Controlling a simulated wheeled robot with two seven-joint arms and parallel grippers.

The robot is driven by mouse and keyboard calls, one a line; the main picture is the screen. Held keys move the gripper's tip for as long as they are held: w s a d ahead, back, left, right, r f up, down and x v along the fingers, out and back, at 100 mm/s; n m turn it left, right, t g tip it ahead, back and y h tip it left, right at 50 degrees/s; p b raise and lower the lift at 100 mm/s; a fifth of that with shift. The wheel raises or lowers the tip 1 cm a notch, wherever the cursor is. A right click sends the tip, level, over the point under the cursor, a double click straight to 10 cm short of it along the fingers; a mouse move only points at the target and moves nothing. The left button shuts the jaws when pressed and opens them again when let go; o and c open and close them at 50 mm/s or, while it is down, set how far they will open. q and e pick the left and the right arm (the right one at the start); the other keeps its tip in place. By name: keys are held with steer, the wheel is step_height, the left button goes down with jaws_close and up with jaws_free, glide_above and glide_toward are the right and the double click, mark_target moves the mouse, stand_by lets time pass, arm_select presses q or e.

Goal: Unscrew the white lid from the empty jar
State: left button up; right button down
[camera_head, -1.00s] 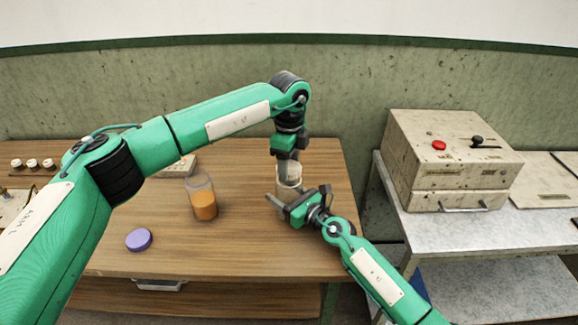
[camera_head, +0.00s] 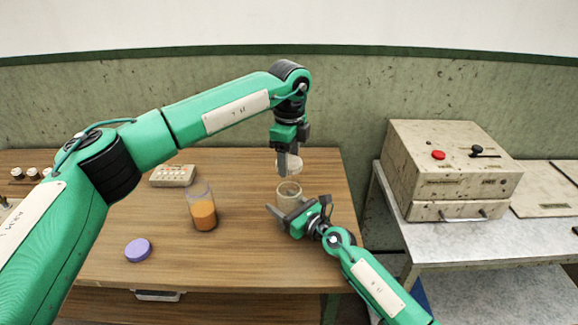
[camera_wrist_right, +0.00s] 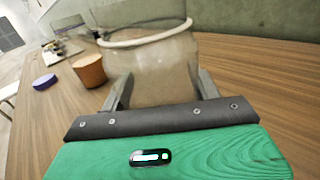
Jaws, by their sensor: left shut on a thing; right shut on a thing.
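The empty clear jar (camera_head: 290,191) stands on the right part of the wooden table. In the right wrist view the jar (camera_wrist_right: 155,62) shows an open pale rim with no lid on it. My right gripper (camera_wrist_right: 166,92) is shut around the jar's sides; in the head view this gripper (camera_head: 298,207) comes from the front right. My left gripper (camera_head: 286,172), pointing down, is shut on the white lid (camera_head: 298,168), which is partly hidden behind the fingers. The lid is above the jar and apart from it.
A jar with orange contents (camera_head: 203,210) and a purple lid (camera_head: 138,249) stand to the left on the table (camera_head: 120,215). A pale block with several knobs (camera_head: 173,175) lies behind them. A machine box (camera_head: 450,160) stands on the right bench.

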steer(key=shift+c, duration=1.3)
jaws_free()
